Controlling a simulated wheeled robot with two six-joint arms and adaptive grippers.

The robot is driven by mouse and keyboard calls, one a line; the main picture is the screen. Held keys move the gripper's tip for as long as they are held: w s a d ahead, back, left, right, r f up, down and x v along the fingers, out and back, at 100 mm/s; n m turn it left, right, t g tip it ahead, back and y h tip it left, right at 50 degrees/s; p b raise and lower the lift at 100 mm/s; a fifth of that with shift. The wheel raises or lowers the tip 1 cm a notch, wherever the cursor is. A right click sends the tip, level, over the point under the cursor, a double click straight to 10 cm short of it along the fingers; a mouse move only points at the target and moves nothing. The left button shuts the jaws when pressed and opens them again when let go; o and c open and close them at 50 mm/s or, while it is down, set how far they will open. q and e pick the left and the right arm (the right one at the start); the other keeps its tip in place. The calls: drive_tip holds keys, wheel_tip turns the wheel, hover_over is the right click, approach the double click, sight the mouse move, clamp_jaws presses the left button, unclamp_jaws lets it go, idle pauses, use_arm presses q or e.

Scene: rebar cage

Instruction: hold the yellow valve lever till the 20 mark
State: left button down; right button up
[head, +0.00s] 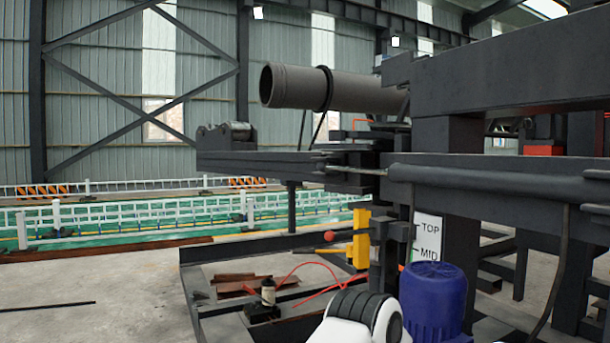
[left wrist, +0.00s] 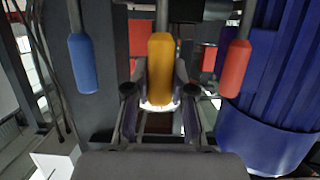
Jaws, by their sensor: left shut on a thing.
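In the left wrist view, the yellow valve lever (left wrist: 160,72) hangs upright in the middle, between a blue lever (left wrist: 83,64) on the left and a red lever (left wrist: 235,68) on the right. My left gripper (left wrist: 160,98) is shut on the yellow lever's lower part, with one finger on each side. In the head view, neither the levers nor the gripper can be seen. A white scale plate (head: 427,238) shows TOP and MID marks; its lower part is hidden behind the blue motor, and no 20 mark shows. My right gripper is in neither view.
A finned blue motor (head: 432,300) stands close to the right of the levers; it also shows in the left wrist view (left wrist: 275,95). Dark machine beams (head: 480,170) cross the right side. A grey pipe (head: 325,88) lies high behind. Open concrete floor (head: 90,280) is at left.

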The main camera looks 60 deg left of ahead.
use_arm(q)
drive_tip(key=shift+w+d+r+g+p, duration=0.1)
drive_tip(key=shift+w+r+g+p, duration=0.55)
drive_tip(key=shift+w+r, duration=0.2)
drive_tip(key=c, duration=1.1)
unclamp_jaws()
drive_tip(key=shift+f+b, duration=0.45)
drive_tip(key=shift+f, duration=0.25)
drive_tip(key=shift+o, duration=0.3)
drive_tip(key=shift+s+r, duration=0.25)
drive_tip(key=shift+s, duration=0.05)
drive_tip(key=p+v, duration=0.6)
drive_tip(key=v, duration=0.2)
drive_tip(key=shift+s+p, duration=0.35)
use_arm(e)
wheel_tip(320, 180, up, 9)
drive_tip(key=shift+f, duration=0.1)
